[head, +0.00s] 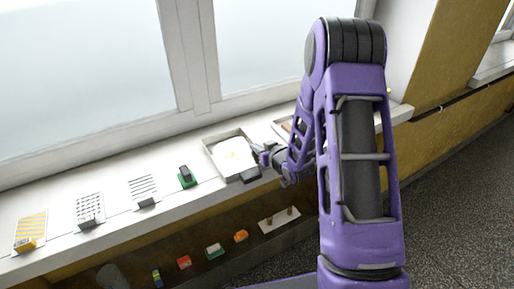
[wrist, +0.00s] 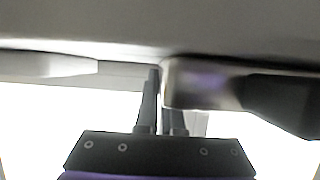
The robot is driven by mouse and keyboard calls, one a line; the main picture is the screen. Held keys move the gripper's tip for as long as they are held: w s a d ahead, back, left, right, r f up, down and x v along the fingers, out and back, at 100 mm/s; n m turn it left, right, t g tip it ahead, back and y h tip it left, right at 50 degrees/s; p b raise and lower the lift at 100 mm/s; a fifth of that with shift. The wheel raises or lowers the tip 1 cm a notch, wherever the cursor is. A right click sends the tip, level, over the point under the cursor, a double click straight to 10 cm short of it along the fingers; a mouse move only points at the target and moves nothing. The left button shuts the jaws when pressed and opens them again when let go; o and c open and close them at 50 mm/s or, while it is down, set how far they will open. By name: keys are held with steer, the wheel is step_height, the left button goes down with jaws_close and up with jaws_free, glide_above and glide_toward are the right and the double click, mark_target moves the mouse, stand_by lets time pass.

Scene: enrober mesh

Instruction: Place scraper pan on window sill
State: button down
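The scraper pan (head: 207,148), a shallow grey tray with a whitish inside, is at the window sill (head: 112,224), to the left of my arm. A dark grey block (head: 251,175) shows at its near corner. My gripper (head: 259,156) is at the pan's right side, partly hidden by its own wrist. In the wrist view, my gripper's fingers (wrist: 161,95) are close together with a narrow gap, at the pan's grey wall (wrist: 110,55). They look shut on its rim, though the contact is blurred. I cannot tell whether the pan rests fully on the sill.
Another shallow tray (head: 281,126) sits on the sill, partly behind my arm.

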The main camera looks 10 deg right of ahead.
steer(key=shift+r, duration=0.1)
steer(key=shift+f, duration=0.2)
steer(key=c, duration=1)
jaws_free()
steer(key=shift+c, duration=0.2)
steer(key=shift+r, duration=0.15)
steer(key=shift+r, duration=0.2)
steer(key=v, duration=1.1)
steer(key=shift+s, duration=0.45)
steer(key=shift+d, duration=0.15)
